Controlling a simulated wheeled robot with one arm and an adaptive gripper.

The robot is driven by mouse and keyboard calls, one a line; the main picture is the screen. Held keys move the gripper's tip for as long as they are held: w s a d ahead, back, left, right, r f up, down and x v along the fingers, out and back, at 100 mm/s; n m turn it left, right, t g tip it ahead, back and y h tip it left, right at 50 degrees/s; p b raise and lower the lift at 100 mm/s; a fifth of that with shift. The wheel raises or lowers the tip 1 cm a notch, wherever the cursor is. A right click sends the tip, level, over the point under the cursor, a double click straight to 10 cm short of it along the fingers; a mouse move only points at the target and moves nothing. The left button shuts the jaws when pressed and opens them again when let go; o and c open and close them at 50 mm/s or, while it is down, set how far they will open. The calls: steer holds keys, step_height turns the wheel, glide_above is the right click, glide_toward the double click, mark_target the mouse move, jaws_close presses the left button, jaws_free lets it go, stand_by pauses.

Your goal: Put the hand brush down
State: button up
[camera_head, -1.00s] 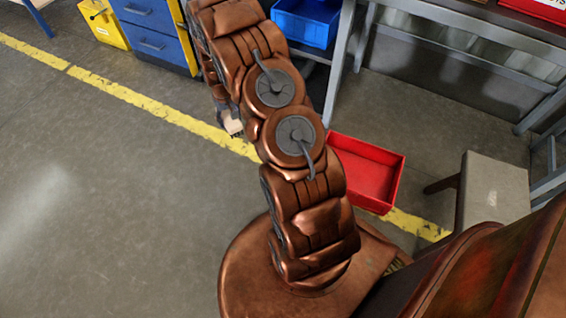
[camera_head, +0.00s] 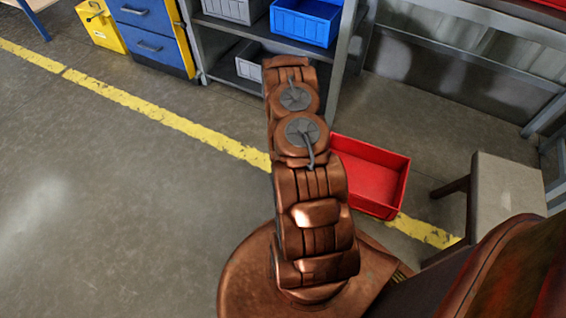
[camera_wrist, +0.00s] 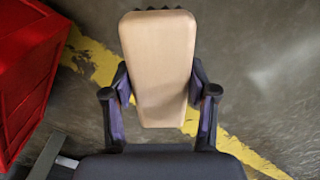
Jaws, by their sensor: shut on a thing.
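The hand brush (camera_wrist: 158,45) shows in the wrist view as a pale wooden block with a little dark bristle at its far end. My gripper (camera_wrist: 160,95) is shut on it, with one dark finger against each long side. The brush is held above the concrete floor, close over the yellow line as seen from the wrist; its exact height I cannot tell. In the head view my arm hides both the gripper and the brush.
A red bin (camera_head: 372,178) stands on the floor right of my arm, and also at the left of the wrist view (camera_wrist: 28,75). A grey stool (camera_head: 505,190) is at the right. A shelf with a blue bin (camera_head: 305,22) stands behind. The floor at left is clear.

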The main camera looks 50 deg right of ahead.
steer(key=w+d+b, duration=0.1)
steer(key=w+d, duration=0.2)
steer(key=w+d+f+b, duration=0.1)
steer(key=w+d+b, duration=0.1)
steer(key=w+d, duration=0.2)
steer(key=w+d+b, duration=0.1)
steer(key=w+d, duration=0.2)
steer(key=d, duration=0.1)
steer(key=shift+w+f+b, duration=0.15)
steer(key=shift+f+b, duration=0.05)
steer(key=shift+b, duration=0.1)
steer(key=shift+f+b, duration=0.8)
steer(key=shift+f, duration=0.95)
steer(key=shift+f, duration=0.15)
steer(key=o, duration=1.1)
